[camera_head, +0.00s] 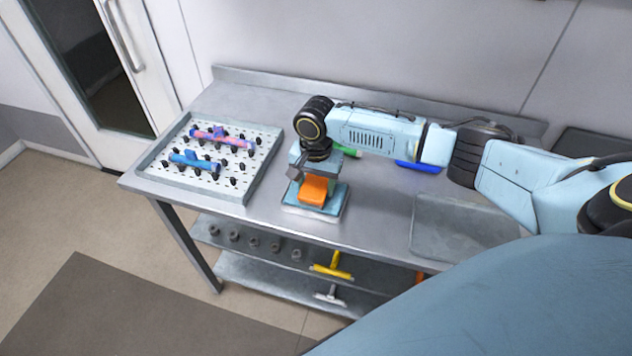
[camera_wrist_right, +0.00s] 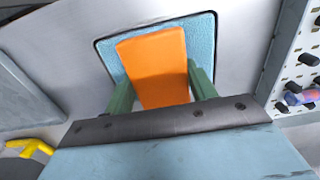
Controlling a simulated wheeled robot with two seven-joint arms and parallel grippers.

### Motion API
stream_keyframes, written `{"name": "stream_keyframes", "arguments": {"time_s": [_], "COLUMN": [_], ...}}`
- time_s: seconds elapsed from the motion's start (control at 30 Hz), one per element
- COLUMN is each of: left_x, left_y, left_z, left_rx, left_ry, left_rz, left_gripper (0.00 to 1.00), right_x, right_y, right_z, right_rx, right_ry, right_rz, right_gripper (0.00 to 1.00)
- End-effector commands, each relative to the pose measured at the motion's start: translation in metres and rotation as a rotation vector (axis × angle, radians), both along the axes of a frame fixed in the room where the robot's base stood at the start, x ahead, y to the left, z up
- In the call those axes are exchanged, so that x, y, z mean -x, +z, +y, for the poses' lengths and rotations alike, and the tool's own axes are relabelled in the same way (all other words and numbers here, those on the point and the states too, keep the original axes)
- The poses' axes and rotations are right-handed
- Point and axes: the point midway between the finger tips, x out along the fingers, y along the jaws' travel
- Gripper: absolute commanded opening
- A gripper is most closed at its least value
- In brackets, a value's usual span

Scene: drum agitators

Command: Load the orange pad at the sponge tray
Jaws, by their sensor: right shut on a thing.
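The orange pad (camera_head: 313,190) is between the fingers of my right gripper (camera_head: 306,180), at or just above a light blue tray (camera_head: 332,208) near the table's front edge. In the right wrist view the orange pad (camera_wrist_right: 155,68) sits between the two green fingers of my right gripper (camera_wrist_right: 162,92), which is shut on it. The light blue surface of the sponge tray (camera_wrist_right: 203,40) shows behind the pad. I cannot tell whether the pad touches the tray. My left gripper is not in view.
A white pegged tray (camera_head: 262,160) on the left holds a pink-purple agitator (camera_head: 222,138) and a blue one (camera_head: 195,163). A green item (camera_head: 348,151) and a blue item (camera_head: 418,167) lie behind my right arm. A yellow tool (camera_head: 332,268) is on the lower shelf.

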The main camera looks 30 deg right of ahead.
Motion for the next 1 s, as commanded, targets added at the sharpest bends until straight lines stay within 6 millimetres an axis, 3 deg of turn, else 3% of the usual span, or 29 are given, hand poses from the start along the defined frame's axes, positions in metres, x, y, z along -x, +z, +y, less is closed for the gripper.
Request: {"name": "stream_keyframes", "arguments": {"time_s": [1.0], "left_x": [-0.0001], "left_y": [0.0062], "left_z": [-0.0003], "left_rx": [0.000], "left_ry": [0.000], "left_rz": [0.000], "left_gripper": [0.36], "right_x": [0.0008], "right_y": [-0.0020], "right_z": [0.0001], "right_rx": [0.001], "right_ry": [0.001], "right_rz": [0.002], "right_gripper": [0.38]}}
